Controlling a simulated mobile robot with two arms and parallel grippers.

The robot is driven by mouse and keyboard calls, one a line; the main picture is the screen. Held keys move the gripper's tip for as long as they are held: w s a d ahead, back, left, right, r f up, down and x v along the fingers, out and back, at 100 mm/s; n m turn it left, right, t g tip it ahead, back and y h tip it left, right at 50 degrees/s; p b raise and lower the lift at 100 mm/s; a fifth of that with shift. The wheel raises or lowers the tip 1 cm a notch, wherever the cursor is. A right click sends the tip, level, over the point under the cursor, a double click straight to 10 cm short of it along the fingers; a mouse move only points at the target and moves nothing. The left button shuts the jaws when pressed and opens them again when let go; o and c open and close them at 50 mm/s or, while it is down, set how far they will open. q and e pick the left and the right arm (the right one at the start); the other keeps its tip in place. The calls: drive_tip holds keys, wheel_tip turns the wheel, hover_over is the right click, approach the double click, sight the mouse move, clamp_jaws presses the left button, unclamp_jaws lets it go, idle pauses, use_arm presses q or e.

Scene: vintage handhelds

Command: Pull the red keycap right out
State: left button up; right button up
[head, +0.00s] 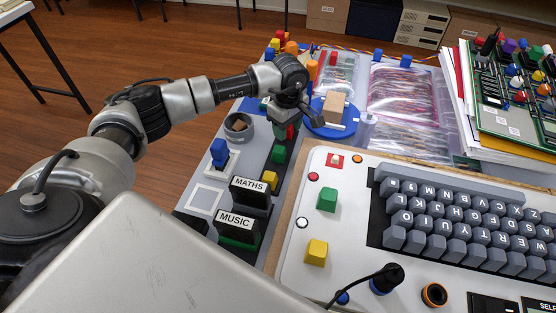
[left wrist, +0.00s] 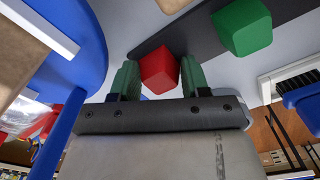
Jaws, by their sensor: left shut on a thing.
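The red keycap (left wrist: 159,72) is between the two green fingertips of my left gripper (left wrist: 158,82) in the left wrist view, and the gripper is shut on it. It sits against a dark strip (left wrist: 205,28), and I cannot tell whether it is still seated there. In the head view my left gripper (head: 284,130) points down over the far part of the strip; a bit of the red keycap (head: 291,132) shows beside the fingers. A green keycap (left wrist: 242,27) is on the strip close by. My right gripper is not in view.
A round blue stand (head: 318,130) with a tan block (head: 335,107) is just right of my left gripper. A blue switch (head: 219,152), a round tin (head: 239,126) and MATHS (head: 248,192) and MUSIC (head: 236,227) cartridges stand nearer. A white keyboard console (head: 310,240) fills the right.

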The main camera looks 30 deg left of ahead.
use_arm(q)
drive_tip(key=c, duration=0.6)
drive_tip(key=shift+o, duration=0.2)
drive_tip(key=shift+r, duration=0.5)
drive_tip(key=shift+r+p, duration=0.4)
drive_tip(key=shift+p, duration=0.15)
drive_tip(key=shift+r+p, duration=1.25)
drive_tip(key=shift+r, duration=0.9)
